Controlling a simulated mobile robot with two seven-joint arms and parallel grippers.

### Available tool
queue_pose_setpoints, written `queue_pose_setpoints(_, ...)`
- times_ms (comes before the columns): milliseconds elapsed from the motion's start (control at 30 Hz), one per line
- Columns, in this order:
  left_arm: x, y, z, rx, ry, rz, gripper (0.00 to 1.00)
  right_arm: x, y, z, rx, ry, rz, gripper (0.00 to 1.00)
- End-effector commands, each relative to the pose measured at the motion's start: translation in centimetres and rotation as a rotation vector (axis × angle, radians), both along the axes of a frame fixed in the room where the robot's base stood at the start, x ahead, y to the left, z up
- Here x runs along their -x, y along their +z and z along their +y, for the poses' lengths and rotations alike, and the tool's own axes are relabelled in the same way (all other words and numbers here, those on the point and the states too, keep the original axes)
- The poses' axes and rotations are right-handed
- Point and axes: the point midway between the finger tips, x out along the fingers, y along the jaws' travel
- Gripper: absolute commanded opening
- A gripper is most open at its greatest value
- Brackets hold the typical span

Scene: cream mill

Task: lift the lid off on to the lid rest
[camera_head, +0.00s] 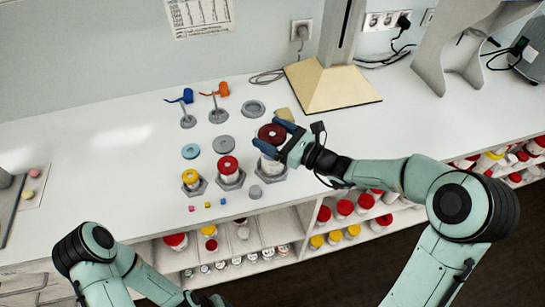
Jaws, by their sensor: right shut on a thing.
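A dark red lid (271,132) is between the blue fingers of my right gripper (278,139), which is shut on it. A white jar (270,165) stands below it in a grey holder at the right end of the front row. The fingers partly cover the jar's top, so I cannot tell whether lid and jar touch. Behind stands a flat grey ring (253,107), which looks like a lid rest; a second grey ring (221,144) and a light blue ring (190,151) lie to the left. My left arm shows at the lower left; its gripper is out of view.
A red-lidded jar (228,168) and a yellow-lidded jar (191,179) stand left of the gripper. Small coloured cubes (207,205) lie near the front edge. Orange (215,90) and blue (183,97) tools stand behind. A beige-based stand (330,88) is at the back.

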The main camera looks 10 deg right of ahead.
Motion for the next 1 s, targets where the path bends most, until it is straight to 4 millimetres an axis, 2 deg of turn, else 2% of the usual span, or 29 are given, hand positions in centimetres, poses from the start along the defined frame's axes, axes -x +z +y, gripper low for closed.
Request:
queue_pose_setpoints(367,0.1,-0.1,0.0,0.0,0.0,0.001,0.43,0.2,0.0,0.0,0.001,0.0,0.001,0.54)
queue_pose_setpoints(1000,1.4,-2.3,0.0,0.0,0.0,0.017,0.43,4.0,0.0,-0.2,0.001,0.0,-0.001,0.54)
